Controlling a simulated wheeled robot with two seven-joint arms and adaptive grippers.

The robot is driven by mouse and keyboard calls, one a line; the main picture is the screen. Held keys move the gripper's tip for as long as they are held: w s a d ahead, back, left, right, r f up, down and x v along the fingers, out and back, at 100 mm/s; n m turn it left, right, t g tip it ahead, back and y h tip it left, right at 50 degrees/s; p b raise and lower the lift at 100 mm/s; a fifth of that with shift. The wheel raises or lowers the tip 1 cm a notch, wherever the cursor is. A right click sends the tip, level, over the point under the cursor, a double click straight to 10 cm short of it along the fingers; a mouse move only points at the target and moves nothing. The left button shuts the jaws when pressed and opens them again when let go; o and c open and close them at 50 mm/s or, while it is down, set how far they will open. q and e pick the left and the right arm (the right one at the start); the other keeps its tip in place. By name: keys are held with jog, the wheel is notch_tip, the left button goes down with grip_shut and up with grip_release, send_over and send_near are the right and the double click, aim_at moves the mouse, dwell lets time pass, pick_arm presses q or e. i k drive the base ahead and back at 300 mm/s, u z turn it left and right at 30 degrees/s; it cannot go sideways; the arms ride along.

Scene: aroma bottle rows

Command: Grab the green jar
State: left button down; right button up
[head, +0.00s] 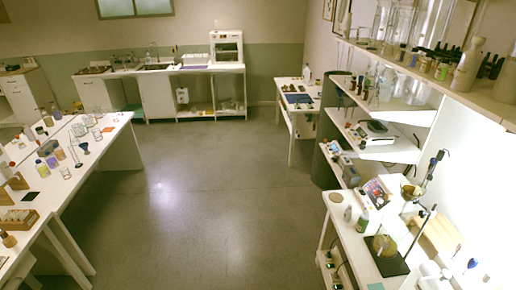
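A small greenish-yellow jar (42,168) stands among other bottles on the left white table. A green bottle-like container (362,222) stands on the near right table, beside a pale cylindrical container (348,213). Both green things are small in the head view, and I cannot tell for certain which one is the green jar. Neither of my grippers shows in this view.
The left table (122,158) holds glassware, bottles and wooden racks (15,218). The right table holds a stand with a round flask (385,245). Shelves (385,92) with glassware run along the right wall. The grey floor (200,210) between the tables is clear.

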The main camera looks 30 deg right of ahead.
aim_at(363, 221)
jog(key=z, duration=0.25)
jog(key=i, duration=1.8)
jog(key=z, duration=1.65)
jog(key=i, duration=1.1)
jog(key=z, duration=0.95)
